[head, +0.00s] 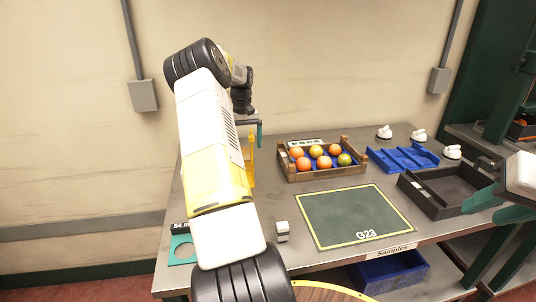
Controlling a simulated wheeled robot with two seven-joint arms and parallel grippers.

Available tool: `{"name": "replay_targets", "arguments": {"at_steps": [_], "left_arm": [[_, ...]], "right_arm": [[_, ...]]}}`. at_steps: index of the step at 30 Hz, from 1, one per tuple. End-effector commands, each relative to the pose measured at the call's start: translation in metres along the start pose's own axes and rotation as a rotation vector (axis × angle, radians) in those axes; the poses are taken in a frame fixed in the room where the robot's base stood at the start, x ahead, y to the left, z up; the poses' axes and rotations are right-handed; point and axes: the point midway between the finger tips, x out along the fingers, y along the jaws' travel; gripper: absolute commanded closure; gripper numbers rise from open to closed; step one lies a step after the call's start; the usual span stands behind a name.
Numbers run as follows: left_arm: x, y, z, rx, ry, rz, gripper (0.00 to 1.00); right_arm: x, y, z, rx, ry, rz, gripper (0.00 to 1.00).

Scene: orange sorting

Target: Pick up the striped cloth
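I see no striped cloth in the head view; part of the table is hidden behind my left arm. My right gripper (484,207) comes in at the right edge, its two green fingers apart with nothing seen between them. It is over or near the right side of the black tray (412,191). My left gripper (259,134) is at the far end of the raised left arm, beyond the table's left part. It is small and partly hidden, so its opening is unclear.
A wooden crate (322,175) holds several oranges, one greenish. A blue rack (395,162), white-topped knobs (452,152) and a green G23 mat (340,222) lie on the grey table. A small grey cube (282,231) sits left of the mat. A blue bin (392,272) is below.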

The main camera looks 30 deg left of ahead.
Motion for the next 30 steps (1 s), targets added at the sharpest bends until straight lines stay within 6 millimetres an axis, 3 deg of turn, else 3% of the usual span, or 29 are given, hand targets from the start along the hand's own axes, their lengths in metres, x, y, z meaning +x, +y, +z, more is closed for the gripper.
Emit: {"name": "replay_targets", "arguments": {"at_steps": [10, 17, 20, 27, 30], "left_arm": [[0.045, -0.002, 0.001, 0.002, -0.001, 0.002, 0.05], [0.049, -0.002, 0.0, 0.001, 0.003, 0.001, 0.05], [0.049, -0.002, 0.0, 0.001, 0.003, 0.001, 0.21], [0.048, -0.002, 0.0, 0.001, 0.002, 0.001, 0.68], [0.048, -0.002, 0.0, 0.001, 0.003, 0.001, 0.72]], "right_arm": [[0.0, 0.0, 0.0, 0.0, 0.0, 0.0, 0.64], [0.0, 0.0, 0.0, 0.0, 0.0, 0.0, 0.64], [0.0, 0.0, 0.0, 0.0, 0.0, 0.0, 0.64], [0.0, 0.0, 0.0, 0.0, 0.0, 0.0, 0.64], [0.0, 0.0, 0.0, 0.0, 0.0, 0.0, 0.64]]}}
